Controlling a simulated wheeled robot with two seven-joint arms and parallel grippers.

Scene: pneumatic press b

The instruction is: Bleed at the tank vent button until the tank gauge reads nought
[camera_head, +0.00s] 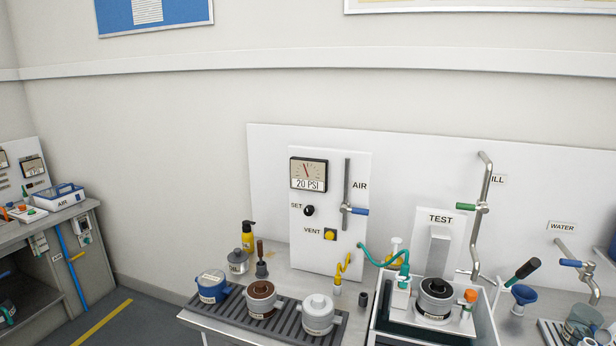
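A white panel (330,215) labelled AIR stands upright at the back of the bench. A gauge (308,174) is at its top left, with "20 PSI" beneath its dial and a red needle pointing up and slightly left, off the low end. I cannot tell whether the button is pressed in. A black knob (309,211) labelled SET is above it. A blue-handled valve (355,210) sits on a grey pipe to the right. Neither of my grippers is in view.
Blue, brown and white pots (318,315) stand on a slatted rack in front of the panel. A yellow bottle (248,234) and a yellow hose fitting (343,267) are near its base. The TEST station (440,222) with a green hose stands to the right.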

